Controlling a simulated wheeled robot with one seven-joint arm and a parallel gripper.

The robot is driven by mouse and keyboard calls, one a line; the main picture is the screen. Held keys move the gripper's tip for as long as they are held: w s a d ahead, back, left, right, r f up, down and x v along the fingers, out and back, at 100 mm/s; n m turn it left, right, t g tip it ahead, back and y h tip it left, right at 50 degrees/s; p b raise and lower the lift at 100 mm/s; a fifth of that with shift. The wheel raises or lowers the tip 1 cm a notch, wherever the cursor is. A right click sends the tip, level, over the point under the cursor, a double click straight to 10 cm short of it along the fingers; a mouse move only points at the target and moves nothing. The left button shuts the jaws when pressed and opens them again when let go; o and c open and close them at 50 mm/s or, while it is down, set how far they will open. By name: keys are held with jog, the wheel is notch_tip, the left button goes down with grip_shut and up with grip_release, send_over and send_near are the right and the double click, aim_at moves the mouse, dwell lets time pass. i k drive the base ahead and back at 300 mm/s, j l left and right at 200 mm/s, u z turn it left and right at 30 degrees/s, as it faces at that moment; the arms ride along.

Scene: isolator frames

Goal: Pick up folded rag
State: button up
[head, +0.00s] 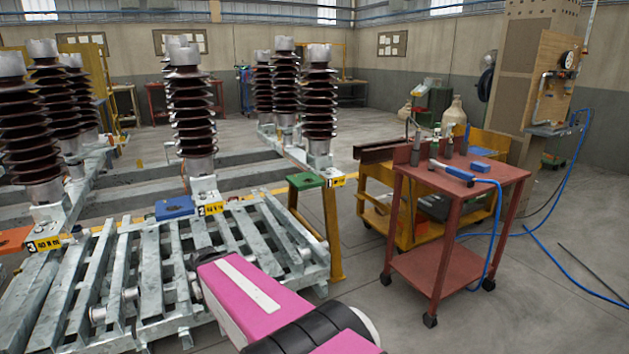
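I cannot tell for certain which thing is the folded rag. A small flat blue piece (480,167) lies on the top of the red cart (512,175), to the right of a blue-and-white tool. A larger flat blue piece (174,207) lies by the foot of the middle insulator column. A flat green piece (306,181) lies on top of a yellow stand, and an orange one (14,239) is at the left edge. My pink arm reaches in from the bottom middle, well left of the red cart. My gripper does not show clearly.
A galvanised slatted frame (180,265) fills the left foreground beneath tall brown insulators (189,110). A yellow trolley (375,195) stands behind the red cart. A blue hose (497,235) hangs from the cart to the floor. The floor at the bottom right is mostly clear.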

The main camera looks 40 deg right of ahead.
aim_at(477, 166)
jog(key=z, duration=2.55)
jog(key=u, duration=3.15)
jog(key=z, duration=3.1)
